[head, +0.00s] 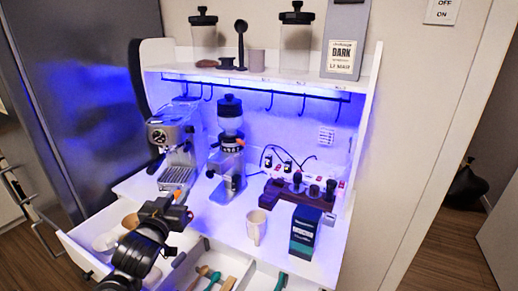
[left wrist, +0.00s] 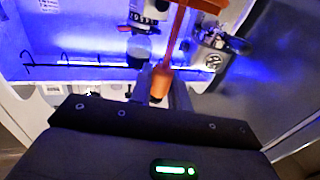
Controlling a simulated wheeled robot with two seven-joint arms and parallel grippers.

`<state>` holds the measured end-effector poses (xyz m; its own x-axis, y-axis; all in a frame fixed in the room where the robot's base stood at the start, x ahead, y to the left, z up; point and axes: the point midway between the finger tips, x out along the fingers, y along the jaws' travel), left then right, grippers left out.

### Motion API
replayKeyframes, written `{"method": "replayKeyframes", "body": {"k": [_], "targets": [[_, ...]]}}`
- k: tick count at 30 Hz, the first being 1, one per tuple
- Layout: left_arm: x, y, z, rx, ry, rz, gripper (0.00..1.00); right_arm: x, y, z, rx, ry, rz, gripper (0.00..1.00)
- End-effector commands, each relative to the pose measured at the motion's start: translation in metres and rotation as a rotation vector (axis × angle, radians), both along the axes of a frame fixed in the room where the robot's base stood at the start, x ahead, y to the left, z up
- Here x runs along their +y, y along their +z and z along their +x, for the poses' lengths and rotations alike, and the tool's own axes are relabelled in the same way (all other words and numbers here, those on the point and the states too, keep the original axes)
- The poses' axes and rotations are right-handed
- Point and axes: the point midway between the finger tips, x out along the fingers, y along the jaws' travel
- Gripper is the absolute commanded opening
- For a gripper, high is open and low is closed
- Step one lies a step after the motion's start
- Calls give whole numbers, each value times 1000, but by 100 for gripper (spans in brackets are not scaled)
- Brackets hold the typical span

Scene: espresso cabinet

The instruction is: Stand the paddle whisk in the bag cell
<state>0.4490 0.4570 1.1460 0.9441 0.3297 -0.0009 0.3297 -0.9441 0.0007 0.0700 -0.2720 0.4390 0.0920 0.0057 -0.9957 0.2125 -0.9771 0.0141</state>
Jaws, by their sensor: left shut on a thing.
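My left gripper (head: 183,212) is above the left part of the open drawer (head: 78,247). In the left wrist view it is shut on an orange tool (left wrist: 162,82), which I take to be the paddle whisk. Its thin shaft runs up from the fingers to a wider end at the picture's top edge. In the head view the tool is mostly hidden by the gripper. The drawer has white dividers; I cannot tell which compartment is the bag cell. A dark and teal bag (head: 304,232) stands upright on the counter at the right. My right gripper is not in view.
Cups (head: 106,241) lie in the drawer's left part, and several utensils (head: 208,279) in its middle. An espresso machine (head: 173,140), a grinder (head: 229,150), a beige cup (head: 256,226) and a dark tool stand (head: 298,194) occupy the counter. A hook rail (head: 262,88) runs under the shelf.

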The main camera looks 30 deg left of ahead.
Motion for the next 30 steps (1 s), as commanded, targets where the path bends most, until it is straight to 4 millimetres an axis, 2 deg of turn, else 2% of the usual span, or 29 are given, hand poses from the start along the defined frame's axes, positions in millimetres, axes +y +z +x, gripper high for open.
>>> {"method": "replayKeyframes", "body": {"k": [9,11,13,17,24,27,30], "targets": [[2,8,0,-2,6,5,0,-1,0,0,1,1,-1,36],[-3,9,3,-1,-2,3,0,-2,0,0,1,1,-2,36],[-17,5,9,-1,-24,-4,0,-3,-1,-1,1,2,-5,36],[-59,-12,22,0,-85,-10,0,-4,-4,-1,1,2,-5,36],[-165,-50,35,1,-228,-10,0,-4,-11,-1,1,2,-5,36],[-199,-58,34,0,-276,-7,0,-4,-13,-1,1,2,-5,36],[-222,-63,33,-1,-312,-3,0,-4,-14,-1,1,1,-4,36]]}}
